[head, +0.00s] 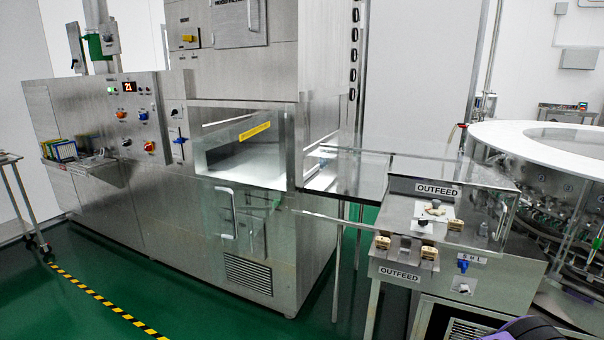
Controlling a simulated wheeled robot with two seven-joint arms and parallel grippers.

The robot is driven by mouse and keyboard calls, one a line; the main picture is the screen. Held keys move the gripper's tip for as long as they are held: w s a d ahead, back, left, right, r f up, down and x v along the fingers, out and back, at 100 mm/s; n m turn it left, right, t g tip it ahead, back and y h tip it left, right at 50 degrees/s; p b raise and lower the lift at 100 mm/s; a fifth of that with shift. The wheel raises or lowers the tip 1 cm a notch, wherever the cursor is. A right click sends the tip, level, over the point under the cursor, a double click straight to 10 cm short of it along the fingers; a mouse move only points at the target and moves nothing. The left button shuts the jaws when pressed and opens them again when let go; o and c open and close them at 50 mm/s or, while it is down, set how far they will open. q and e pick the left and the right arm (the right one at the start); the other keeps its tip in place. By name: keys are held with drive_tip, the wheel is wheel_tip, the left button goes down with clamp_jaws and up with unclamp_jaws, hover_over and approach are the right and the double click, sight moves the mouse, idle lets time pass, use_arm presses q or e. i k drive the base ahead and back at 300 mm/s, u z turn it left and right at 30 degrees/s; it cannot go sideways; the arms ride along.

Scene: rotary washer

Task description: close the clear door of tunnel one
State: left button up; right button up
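The steel tunnel cabinet (150,195) stands at the left and middle of the head view. Its window-like opening (235,165) shows a bright interior, with a yellow label (255,131) near the upper edge. A clear panel with a pale vertical bar handle (225,212) shows in front of the cabinet, below the opening. Its edges are faint, and I cannot tell its exact angle or which tunnel it belongs to.
An outfeed station (440,225) with clear guards and small controls stands right of the cabinet. A round white-topped machine (500,133) is at the far right. A trolley (15,200) stands at the left edge. Green floor (190,305) with a striped line (95,294) is clear in front.

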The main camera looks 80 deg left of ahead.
sight(243, 137)
drive_tip(key=u, duration=3)
drive_tip(key=i, duration=0.9)
